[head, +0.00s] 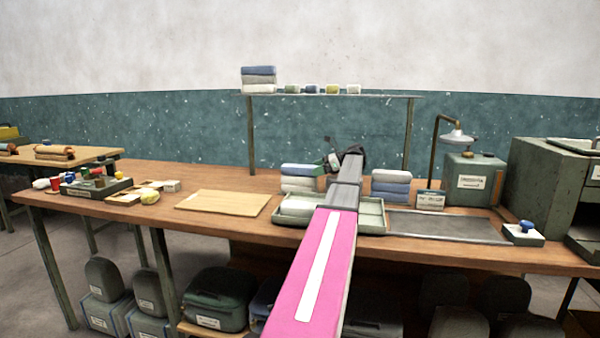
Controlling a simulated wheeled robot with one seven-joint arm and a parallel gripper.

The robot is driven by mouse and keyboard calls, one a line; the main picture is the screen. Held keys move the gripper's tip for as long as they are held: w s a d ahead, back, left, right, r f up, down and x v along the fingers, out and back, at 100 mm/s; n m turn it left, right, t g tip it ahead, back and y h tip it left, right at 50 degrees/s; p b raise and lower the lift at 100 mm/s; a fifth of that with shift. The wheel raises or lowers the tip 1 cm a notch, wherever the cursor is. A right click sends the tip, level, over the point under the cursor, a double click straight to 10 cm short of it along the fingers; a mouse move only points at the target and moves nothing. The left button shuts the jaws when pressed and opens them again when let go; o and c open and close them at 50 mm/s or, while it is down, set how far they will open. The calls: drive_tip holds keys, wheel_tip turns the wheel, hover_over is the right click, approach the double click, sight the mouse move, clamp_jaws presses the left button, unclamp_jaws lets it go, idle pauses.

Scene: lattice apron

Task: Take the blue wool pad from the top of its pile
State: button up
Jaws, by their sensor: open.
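A blue pad (301,169) lies on top of a short pile of pale pads (297,184) on the bench, just left of my arm. Its right end shows green. A third blue pad (259,70) tops a pile on the raised shelf. My gripper (333,162) is dark, small and partly hidden by my own wrist. It is open, close to the right end of the left bench pile. I cannot tell whether it touches the pad.
A lamp (457,137) and green boxes stand at right. The shelf (390,96) rises behind.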

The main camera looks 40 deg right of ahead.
drive_tip(key=shift+x, duration=0.75)
drive_tip(key=c, duration=1)
